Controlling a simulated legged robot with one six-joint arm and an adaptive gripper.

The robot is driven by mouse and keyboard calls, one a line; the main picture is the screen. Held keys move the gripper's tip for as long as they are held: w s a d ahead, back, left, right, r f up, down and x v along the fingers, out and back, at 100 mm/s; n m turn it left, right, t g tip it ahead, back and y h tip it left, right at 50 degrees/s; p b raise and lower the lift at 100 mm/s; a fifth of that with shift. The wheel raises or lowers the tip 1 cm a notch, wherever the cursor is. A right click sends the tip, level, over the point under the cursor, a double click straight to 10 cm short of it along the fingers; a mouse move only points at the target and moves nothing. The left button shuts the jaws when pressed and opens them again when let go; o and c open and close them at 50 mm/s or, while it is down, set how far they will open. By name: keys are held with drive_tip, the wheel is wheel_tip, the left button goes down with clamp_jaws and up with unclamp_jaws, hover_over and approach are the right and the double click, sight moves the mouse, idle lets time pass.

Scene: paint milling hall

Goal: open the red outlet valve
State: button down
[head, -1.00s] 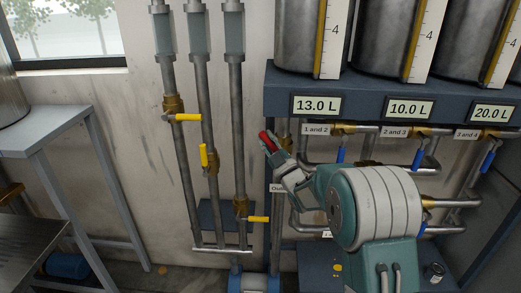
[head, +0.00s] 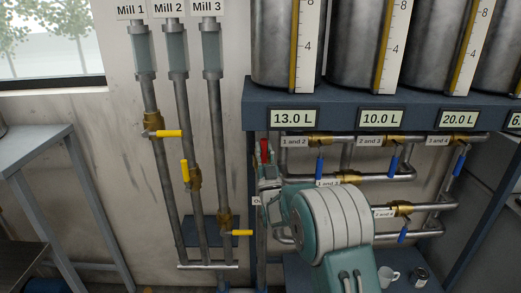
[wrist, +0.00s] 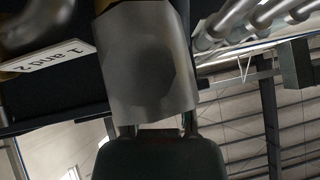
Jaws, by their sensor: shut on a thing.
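The red valve handle (head: 264,150) stands close to upright, left of the "1 and 2" label and under the 13.0 L display. My gripper (head: 266,178) is shut on the red handle, with the handle's red end showing above the fingers. A partly covered label starting with "O" (head: 256,201) is beside it, next to a vertical pipe (head: 262,235). The valve body is hidden behind my gripper and arm. In the wrist view a grey metal part fills the middle, and the red handle cannot be made out.
Several blue-handled valves, one with a blue lever (head: 320,165), sit on brass bodies to the right. Yellow-handled mill valves (head: 168,133) are on the left pipes. Tanks (head: 285,45) stand on the shelf above. A white mug (head: 388,278) and a can (head: 418,276) are low right.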

drive_tip(key=shift+f, duration=0.4)
drive_tip(key=c, duration=0.5)
unclamp_jaws()
drive_tip(key=shift+w, duration=0.1)
drive_tip(key=shift+d+r, duration=0.1)
drive_tip(key=shift+r, duration=0.05)
drive_tip(key=shift+r, duration=0.1)
drive_tip(key=v, duration=1.2)
